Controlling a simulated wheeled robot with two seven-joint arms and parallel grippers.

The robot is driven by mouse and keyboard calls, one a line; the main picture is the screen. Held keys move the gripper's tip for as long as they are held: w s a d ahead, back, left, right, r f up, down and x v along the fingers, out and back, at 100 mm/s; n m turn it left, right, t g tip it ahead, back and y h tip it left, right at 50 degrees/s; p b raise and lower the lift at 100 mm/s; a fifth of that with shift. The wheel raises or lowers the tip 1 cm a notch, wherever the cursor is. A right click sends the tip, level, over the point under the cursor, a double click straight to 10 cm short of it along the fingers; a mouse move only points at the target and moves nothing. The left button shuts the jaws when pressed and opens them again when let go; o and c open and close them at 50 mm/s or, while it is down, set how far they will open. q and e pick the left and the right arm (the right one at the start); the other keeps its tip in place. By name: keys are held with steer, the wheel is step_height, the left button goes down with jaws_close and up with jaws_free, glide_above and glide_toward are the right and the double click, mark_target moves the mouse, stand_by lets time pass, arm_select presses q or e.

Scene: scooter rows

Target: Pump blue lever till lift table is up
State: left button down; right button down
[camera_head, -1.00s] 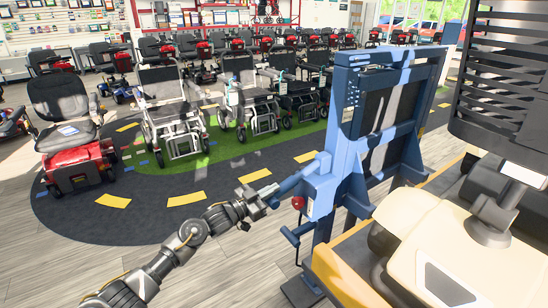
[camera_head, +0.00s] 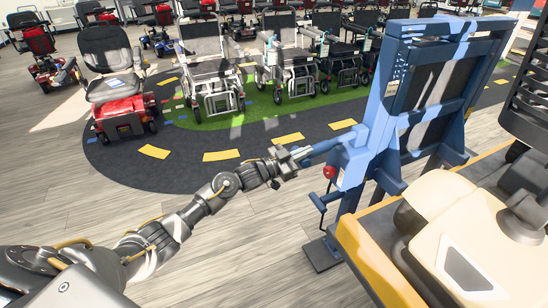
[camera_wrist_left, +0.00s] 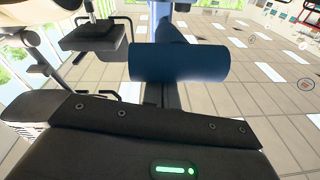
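The blue lever (camera_head: 322,147) sticks out to the left from the blue lift table (camera_head: 378,135), whose framed dark panel stands upright. My left gripper (camera_head: 288,162) is at the lever's free end, in line with it. In the left wrist view a blue cylinder, seemingly the lever (camera_wrist_left: 180,63), lies just ahead of the dark gripper body. The other finger is hidden, so I cannot tell if the grip is closed. My right gripper is out of view.
A red knob (camera_head: 329,172) and a small blue pedal-like bar (camera_head: 322,202) sit below the lever. A cream and yellow body (camera_head: 440,215) fills the lower right. Mobility chairs (camera_head: 209,70) stand in rows behind. Wooden floor (camera_head: 240,235) is clear near my arm.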

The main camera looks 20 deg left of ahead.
arm_select(q)
steer(key=r+v, duration=0.1)
steer(key=v, duration=0.9)
steer(key=shift+s+b, duration=0.15)
steer(key=shift+b, duration=0.3)
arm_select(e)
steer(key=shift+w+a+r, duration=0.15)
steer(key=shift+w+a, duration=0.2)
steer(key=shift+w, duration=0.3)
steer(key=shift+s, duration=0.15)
